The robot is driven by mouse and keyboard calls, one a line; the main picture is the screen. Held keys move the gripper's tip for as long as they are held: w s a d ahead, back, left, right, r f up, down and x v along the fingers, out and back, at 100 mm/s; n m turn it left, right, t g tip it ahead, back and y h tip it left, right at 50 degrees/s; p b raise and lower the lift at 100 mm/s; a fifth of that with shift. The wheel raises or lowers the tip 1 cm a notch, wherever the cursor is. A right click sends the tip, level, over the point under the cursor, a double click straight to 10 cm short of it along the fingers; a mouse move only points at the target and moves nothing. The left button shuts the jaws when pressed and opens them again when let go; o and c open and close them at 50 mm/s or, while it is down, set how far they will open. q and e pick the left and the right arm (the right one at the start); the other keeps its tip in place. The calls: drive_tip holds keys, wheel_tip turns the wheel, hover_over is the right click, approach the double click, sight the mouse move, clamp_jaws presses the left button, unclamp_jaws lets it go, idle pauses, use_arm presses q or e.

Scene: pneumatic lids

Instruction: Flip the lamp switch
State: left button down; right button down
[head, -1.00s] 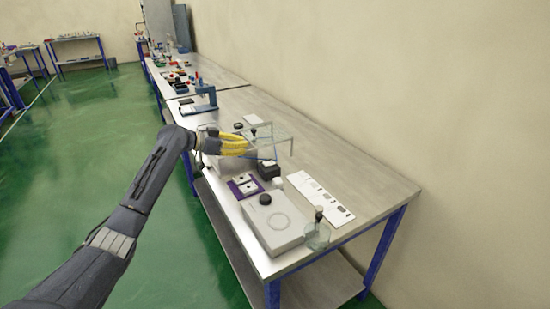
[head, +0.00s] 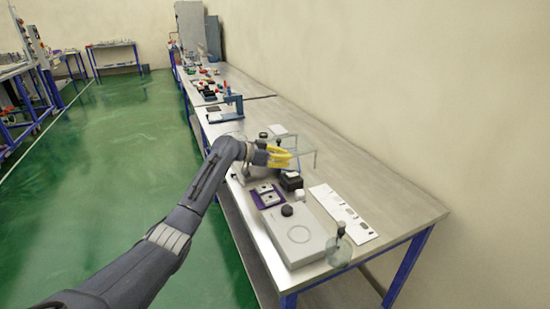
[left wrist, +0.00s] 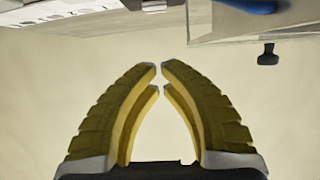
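I cannot make out for certain which part is the lamp switch. In the head view, a purple-based plate with pale switch-like blocks (head: 266,195) lies on the near bench. Right of it stands a small black box with a light top (head: 291,181). My left gripper (head: 290,157) is above the bench, just beyond these, beside a clear cover (head: 305,152). Its yellow fingers are drawn together and empty; in the left wrist view their tips (left wrist: 160,70) almost meet, with a sliver between. My right gripper is not in view.
A grey box with a black knob (head: 301,236) and a glass bottle (head: 340,250) stand at the near end. A white strip panel (head: 343,212) lies along the right. A blue stand (head: 231,106) is farther back.

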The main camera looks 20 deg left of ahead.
sight(287, 175)
use_arm(q)
drive_tip(key=f, duration=0.1)
drive_tip(key=w+d+f, duration=0.1)
drive_tip(key=shift+f, duration=0.4)
drive_tip(key=shift+a+f, duration=0.1)
drive_tip(key=shift+f, duration=0.9)
drive_tip(key=shift+s, duration=0.1)
